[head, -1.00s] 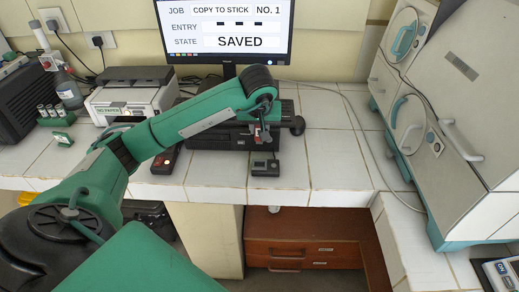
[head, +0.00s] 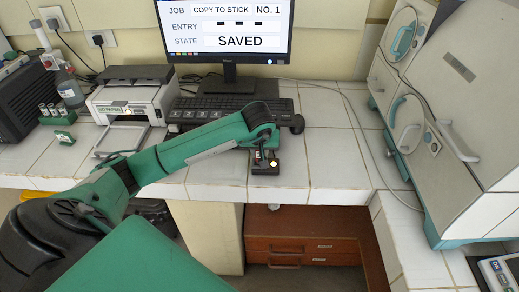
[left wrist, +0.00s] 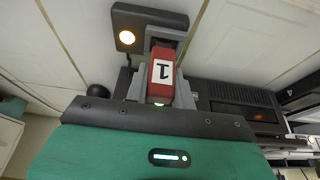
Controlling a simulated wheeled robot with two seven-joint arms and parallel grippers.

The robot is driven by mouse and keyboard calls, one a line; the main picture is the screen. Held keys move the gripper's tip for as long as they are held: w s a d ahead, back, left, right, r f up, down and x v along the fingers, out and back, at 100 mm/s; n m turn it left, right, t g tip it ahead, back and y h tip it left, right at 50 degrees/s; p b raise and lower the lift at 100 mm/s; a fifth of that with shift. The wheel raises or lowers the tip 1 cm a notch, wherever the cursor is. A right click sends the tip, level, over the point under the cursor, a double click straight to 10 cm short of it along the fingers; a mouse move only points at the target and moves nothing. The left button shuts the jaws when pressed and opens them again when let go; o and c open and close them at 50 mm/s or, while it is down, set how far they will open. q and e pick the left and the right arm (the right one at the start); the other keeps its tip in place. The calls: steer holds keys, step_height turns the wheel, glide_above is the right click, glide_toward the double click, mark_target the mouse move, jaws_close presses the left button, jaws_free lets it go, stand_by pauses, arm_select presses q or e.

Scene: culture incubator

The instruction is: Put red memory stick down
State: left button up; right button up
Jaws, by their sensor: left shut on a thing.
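The red memory stick (left wrist: 161,82) has a white label with a black "1". In the left wrist view my left gripper (left wrist: 158,92) is shut on it. In the head view my left gripper (head: 262,152) is low over a small dark block (head: 262,170) with a lit round lamp, near the counter's front edge. The block also shows in the left wrist view (left wrist: 150,19), close to the stick's far end; I cannot tell whether they touch. My arm and gripper mostly hide the stick in the head view. My right gripper is not in view.
A black keyboard (head: 285,106) and a mouse (head: 297,124) lie behind the block. The monitor (head: 228,28) reads "SAVED". A printer (head: 130,97) stands left, and incubators (head: 440,90) stand right. The white tiles (head: 335,160) right of the block are clear.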

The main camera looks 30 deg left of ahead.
arm_select(q)
steer(key=shift+f, duration=0.1)
steer(key=o, duration=1)
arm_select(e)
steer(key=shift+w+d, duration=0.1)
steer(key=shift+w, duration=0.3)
arm_select(q)
steer(key=shift+r, duration=0.3)
steer(key=b+v, duration=0.1)
steer(key=v, duration=1)
steer(key=shift+s+d+r+b, duration=0.1)
steer(key=shift+d+r+b, duration=0.05)
steer(key=shift+r+b, duration=0.15)
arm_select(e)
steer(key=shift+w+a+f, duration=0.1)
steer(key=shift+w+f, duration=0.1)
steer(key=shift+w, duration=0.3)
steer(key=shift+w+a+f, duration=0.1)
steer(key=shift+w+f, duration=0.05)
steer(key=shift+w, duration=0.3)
arm_select(q)
steer(key=shift+f, duration=0.1)
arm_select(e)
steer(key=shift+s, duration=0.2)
